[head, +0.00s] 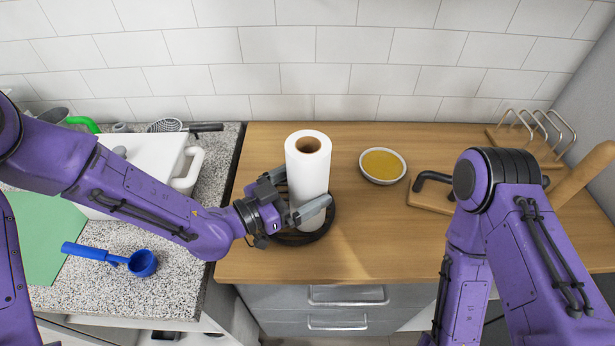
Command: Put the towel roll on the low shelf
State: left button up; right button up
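The white towel roll (308,165) stands upright near the back left of the wooden counter, its brown core facing up. Its lower end is at a round black thing (325,228) that shows around it; I cannot tell whether they touch. My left gripper (295,193) reaches the roll from the left, one finger across its front and the other towards its back left. The roll is between the fingers, but whether they press on it is unclear. My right arm bends down at the right, and its gripper is out of view. I cannot make out a low shelf.
On the wooden counter (385,255) are a bowl of yellow contents (382,166), a board with a black handle (430,200) and a wire rack (535,128). A blue scoop (140,263) lies on the speckled counter at left. Grey drawers (330,305) are below. The tiled wall closes the back.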

pick_arm(q)
jog(key=shift+x, duration=0.9)
jog(key=shift+s, duration=0.1)
jog(key=c, duration=0.8)
jog(key=shift+r, duration=0.2)
jog(key=shift+c, duration=0.8)
